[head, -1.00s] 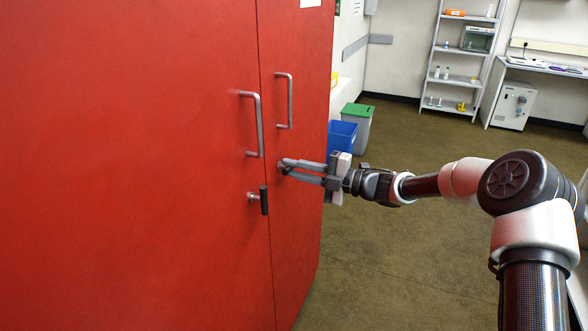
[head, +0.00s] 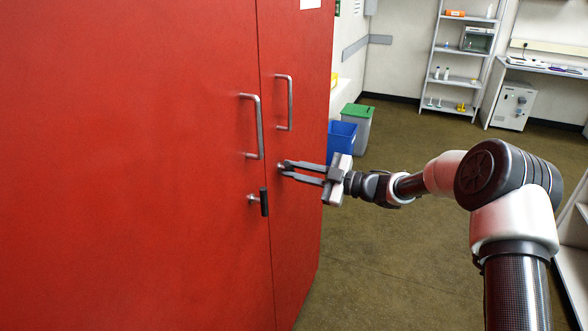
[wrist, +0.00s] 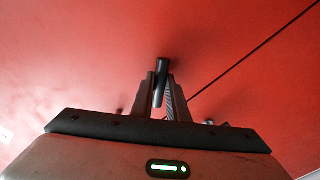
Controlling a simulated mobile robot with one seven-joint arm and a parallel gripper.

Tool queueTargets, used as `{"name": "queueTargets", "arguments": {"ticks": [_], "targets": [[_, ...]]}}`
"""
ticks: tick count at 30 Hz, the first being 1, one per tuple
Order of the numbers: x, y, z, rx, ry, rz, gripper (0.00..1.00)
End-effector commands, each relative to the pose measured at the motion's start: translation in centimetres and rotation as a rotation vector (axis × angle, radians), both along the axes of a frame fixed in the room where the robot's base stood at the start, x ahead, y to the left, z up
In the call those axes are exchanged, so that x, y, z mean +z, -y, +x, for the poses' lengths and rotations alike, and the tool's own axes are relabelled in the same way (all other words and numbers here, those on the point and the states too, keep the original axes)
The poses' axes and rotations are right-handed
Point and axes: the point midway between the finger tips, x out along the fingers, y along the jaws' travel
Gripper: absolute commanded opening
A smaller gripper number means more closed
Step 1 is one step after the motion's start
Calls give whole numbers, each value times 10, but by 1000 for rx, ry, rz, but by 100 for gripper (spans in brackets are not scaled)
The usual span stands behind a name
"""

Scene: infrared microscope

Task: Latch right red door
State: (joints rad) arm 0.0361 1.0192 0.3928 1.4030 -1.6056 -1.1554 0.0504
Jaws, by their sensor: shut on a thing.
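The right red door (head: 296,215) is flush or nearly flush beside the wide left red door (head: 130,170) in the head view. My gripper (head: 284,169) reaches in from the right, with its fingertips at the right door's latch below that door's metal handle (head: 290,102). In the wrist view, my gripper (wrist: 161,90) is shut on the dark latch handle (wrist: 162,68), which stands between the two fingers. The fingers hide most of the latch in the head view. The left door's black latch handle (head: 264,202) hangs vertical, clear of my gripper.
The left door has its own metal handle (head: 258,125) near the seam. A blue bin (head: 341,138) and a grey bin with a green lid (head: 357,120) stand behind the cabinet's right edge. A shelf rack (head: 459,60) is at the back. The floor between is clear.

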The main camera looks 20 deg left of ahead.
Motion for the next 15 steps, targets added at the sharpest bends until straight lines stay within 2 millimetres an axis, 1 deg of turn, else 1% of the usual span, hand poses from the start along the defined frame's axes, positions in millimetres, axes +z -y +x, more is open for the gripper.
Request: {"name": "queueTargets", "arguments": {"ticks": [3, 15], "targets": [[2, -1, 0, 2, -110, 10, 0], [2, -1, 0, 1, -485, 40, 0]]}}
